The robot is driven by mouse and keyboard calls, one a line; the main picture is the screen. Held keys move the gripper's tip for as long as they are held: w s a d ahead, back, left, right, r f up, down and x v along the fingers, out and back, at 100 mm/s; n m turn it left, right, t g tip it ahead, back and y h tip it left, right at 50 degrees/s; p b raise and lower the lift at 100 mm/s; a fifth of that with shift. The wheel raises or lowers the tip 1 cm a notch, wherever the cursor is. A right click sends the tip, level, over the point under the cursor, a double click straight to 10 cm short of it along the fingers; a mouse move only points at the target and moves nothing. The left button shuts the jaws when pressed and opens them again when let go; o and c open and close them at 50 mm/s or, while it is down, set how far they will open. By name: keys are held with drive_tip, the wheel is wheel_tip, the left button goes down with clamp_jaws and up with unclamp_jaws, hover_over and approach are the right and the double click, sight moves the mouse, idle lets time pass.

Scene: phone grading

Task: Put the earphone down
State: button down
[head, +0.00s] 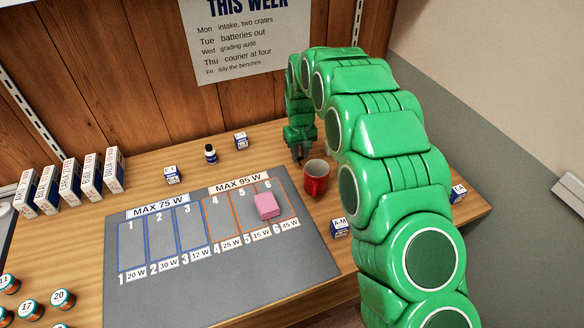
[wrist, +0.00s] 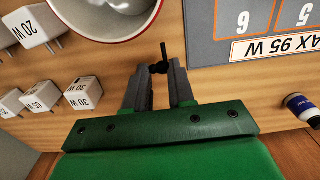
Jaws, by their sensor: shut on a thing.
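My gripper (head: 299,150) is low over the back of the wooden bench, just behind and left of the red mug. In the wrist view its two fingers (wrist: 158,88) are closed around a small black earphone (wrist: 160,67). A thin dark stem of the earphone sticks out past the fingertips. I cannot tell whether the earphone touches the bench. In the head view the earphone is too small or hidden to make out.
The red mug (head: 316,180) is close to my gripper. White chargers (wrist: 38,28) stand to the left in the wrist view. A grey mat (head: 135,290) carries a pink block (head: 267,205). A small dark bottle (head: 210,153) and a small box (head: 240,140) stand behind the mat.

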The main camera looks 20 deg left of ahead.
sight(299, 171)
drive_tip(key=shift+f, duration=2.6)
drive_tip(key=shift+f, duration=0.15)
drive_tip(key=c, duration=1)
unclamp_jaws()
drive_tip(key=shift+o, duration=0.2)
wheel_tip(299, 171, up, 12)
drive_tip(key=shift+w+f, duration=0.1)
drive_tip(key=shift+f, duration=0.1)
drive_tip(key=shift+r, duration=0.4)
